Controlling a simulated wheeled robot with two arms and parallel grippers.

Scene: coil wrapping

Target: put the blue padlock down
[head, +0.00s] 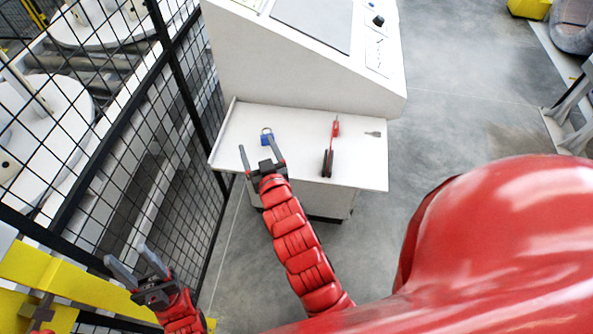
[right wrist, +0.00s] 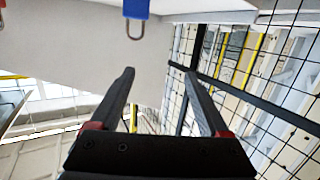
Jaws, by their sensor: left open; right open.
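The blue padlock (head: 266,139) rests on the white shelf (head: 225,150) of the control desk, towards its left end. It also shows at the top edge of the right wrist view (right wrist: 136,9), partly cut off, with its metal shackle visible. My right gripper (head: 257,145) is open and empty at the shelf's front edge, beside the padlock and apart from it in the wrist view. My left gripper (head: 125,253) is open and empty at the lower left, near the fence and away from the shelf.
A red and black tool (head: 327,163) and a small grey key-like piece (head: 373,134) lie on the shelf to the right. The desk's sloped panel (head: 310,20) rises behind. A black mesh fence (head: 185,85) stands close on the left.

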